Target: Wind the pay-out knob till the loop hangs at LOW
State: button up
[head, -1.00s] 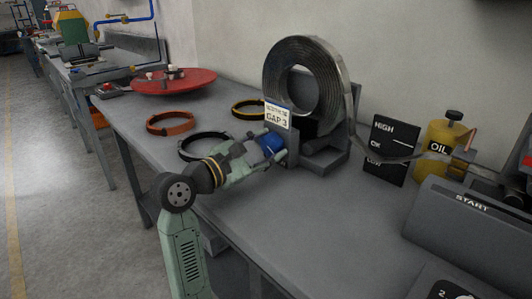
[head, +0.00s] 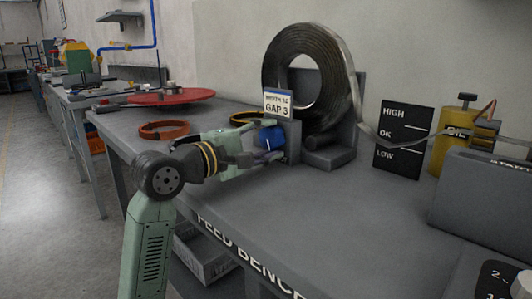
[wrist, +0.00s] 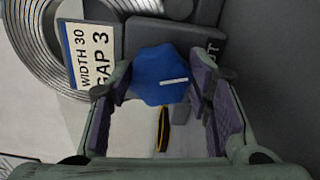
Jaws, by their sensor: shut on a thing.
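The blue pay-out knob (head: 271,138) is on the front of the coil stand. In the wrist view the faceted knob (wrist: 160,75) shows a white line pointing right, slightly upward. My gripper (head: 262,144) is shut on it, with the purple-padded fingers (wrist: 160,88) on either side. The metal strip (head: 369,135) leaves the coil (head: 306,80) and sags shallowly across the black gauge board (head: 398,168). Its lowest part appears near the OK mark, above LOW; the exact height is hard to tell.
A WIDTH 30, GAP 3 card (head: 278,103) stands just above the knob. A yellow oil can (head: 448,150) and grey START box (head: 490,200) are at right. Orange ring (head: 163,130) and red disc (head: 170,96) lie at left. The bench front is clear.

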jog(key=shift+f+m+b, duration=0.1)
jog(key=shift+m+b, duration=0.2)
jog(key=shift+m, duration=0.1)
jog(key=o, duration=1.1)
jog(key=shift+o, duration=0.2)
jog(key=shift+a, duration=0.1)
jog(key=v, duration=1.1)
jog(key=shift+s+a, duration=0.3)
